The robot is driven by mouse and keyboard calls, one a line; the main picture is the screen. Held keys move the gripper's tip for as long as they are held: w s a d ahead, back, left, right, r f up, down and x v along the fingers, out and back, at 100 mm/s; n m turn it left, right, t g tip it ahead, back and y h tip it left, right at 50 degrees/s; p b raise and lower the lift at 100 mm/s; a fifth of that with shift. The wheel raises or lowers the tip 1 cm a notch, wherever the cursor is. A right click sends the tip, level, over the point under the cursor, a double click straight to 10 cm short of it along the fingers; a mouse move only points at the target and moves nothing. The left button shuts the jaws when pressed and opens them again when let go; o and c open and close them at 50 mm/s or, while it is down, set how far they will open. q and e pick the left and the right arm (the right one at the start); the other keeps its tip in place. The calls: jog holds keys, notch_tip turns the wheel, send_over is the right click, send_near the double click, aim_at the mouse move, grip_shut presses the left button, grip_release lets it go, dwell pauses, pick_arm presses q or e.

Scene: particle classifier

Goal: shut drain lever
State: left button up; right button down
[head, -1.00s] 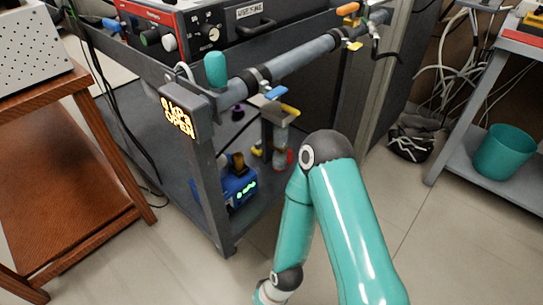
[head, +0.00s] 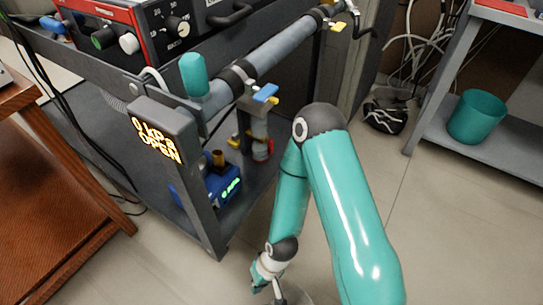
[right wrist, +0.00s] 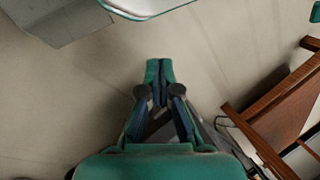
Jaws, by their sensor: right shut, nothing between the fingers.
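A blue lever (head: 266,93) sits on a branch below the grey pipe (head: 282,50) of the rack. A yellow lever (head: 338,27) sits farther along the pipe. Lower down, a vertical fitting (head: 259,130) carries yellow and red parts. I cannot tell for certain which lever is the drain lever. A display (head: 158,138) on the rack corner reads "0 kPa OPEN". My right gripper (right wrist: 158,76) is shut and empty over bare floor, touching nothing. In the head view it is low at the bottom edge, below and apart from the levers, and its fingertips are hard to make out.
A blue device (head: 222,184) stands on the rack's lower shelf (head: 240,195). A teal knob (head: 194,75) rises by the pipe's near end. A brown wooden table (head: 50,205) is left, a teal bin (head: 477,117) right. Floor before the rack is clear.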

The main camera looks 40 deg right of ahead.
jog(key=w+d+f+m+t+y+p, duration=0.15)
jog(key=w+m+y, duration=0.35)
jog(key=m, duration=1.1)
jog(key=w+d+m+t+y+p, duration=0.25)
jog(key=w+m, duration=0.55)
jog(key=m, duration=0.8)
jog(key=w+d+r+m+t+h, duration=0.1)
jog(key=w+d+m+t+h, duration=0.3)
jog(key=d+m, duration=0.4)
jog(key=w+d+r+m+t+h, duration=0.2)
jog(key=w+d+m+t+h, duration=0.2)
jog(key=d, duration=1.1)
jog(key=w+m+t, duration=0.3)
jog(key=m+t, duration=0.2)
jog(key=shift+d+r+m+h+p, duration=0.15)
jog(key=shift+d+m+h+p, duration=0.1)
jog(key=shift+m+h+p, duration=0.1)
